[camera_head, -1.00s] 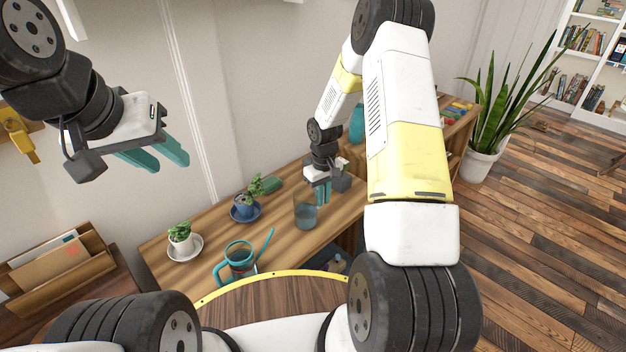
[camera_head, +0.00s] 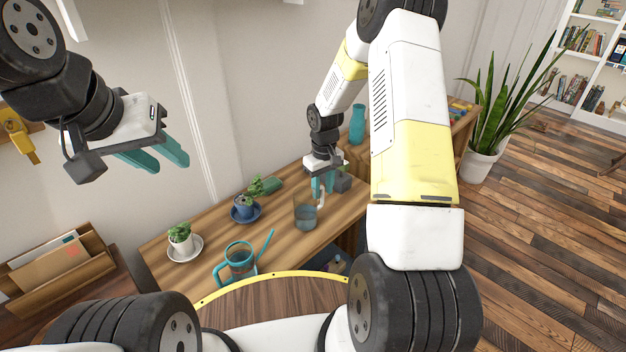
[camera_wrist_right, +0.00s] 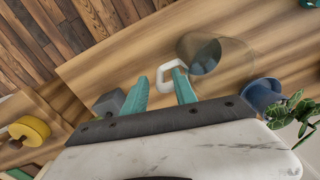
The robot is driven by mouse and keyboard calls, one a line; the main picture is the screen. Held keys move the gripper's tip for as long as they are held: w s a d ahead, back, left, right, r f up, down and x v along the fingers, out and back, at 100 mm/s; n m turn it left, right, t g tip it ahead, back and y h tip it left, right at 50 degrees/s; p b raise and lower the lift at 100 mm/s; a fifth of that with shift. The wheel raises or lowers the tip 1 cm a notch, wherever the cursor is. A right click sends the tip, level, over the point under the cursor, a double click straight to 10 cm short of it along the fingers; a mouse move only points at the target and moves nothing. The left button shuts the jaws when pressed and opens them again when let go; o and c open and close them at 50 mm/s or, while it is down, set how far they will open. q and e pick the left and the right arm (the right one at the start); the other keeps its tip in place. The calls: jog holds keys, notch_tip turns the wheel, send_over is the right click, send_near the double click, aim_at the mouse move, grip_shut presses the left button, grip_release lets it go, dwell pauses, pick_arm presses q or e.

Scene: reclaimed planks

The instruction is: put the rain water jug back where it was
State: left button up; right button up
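The clear glass jug (camera_head: 305,216) holds bluish water and stands upright on the wooden bench, with its white handle facing my right gripper. The jug also shows in the right wrist view (camera_wrist_right: 207,58). My right gripper (camera_head: 322,188) is just behind the jug at its handle side. My left gripper (camera_head: 170,158) is open and empty, high at the left, away from the bench.
A teal watering can (camera_head: 240,262) stands at the bench's front. A blue-potted plant (camera_head: 243,207) and a white-potted plant (camera_head: 181,238) sit on saucers left of the jug. A teal bottle (camera_head: 357,124) stands farther back.

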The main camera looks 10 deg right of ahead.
notch_tip(320, 180, up, 8)
jog(key=shift+f, duration=0.2)
jog(key=s+r+m+t, duration=0.1)
jog(key=s+r, duration=0.4)
jog(key=r, duration=0.4)
jog(key=s+r+m+t, duration=0.1)
jog(key=s+r+t, duration=0.1)
jog(key=s+r, duration=0.5)
jog(key=s+a+r+m+t+y, duration=0.1)
jog(key=s+r, duration=0.3)
jog(key=s, duration=0.3)
jog(key=s+a+r+t+y, duration=0.1)
jog(key=s+a+r+t, duration=0.1)
jog(key=s+r, duration=0.3)
jog(key=shift+s+r+m, duration=0.25)
jog(key=shift+s+m, duration=0.15)
jog(key=shift+s, duration=0.65)
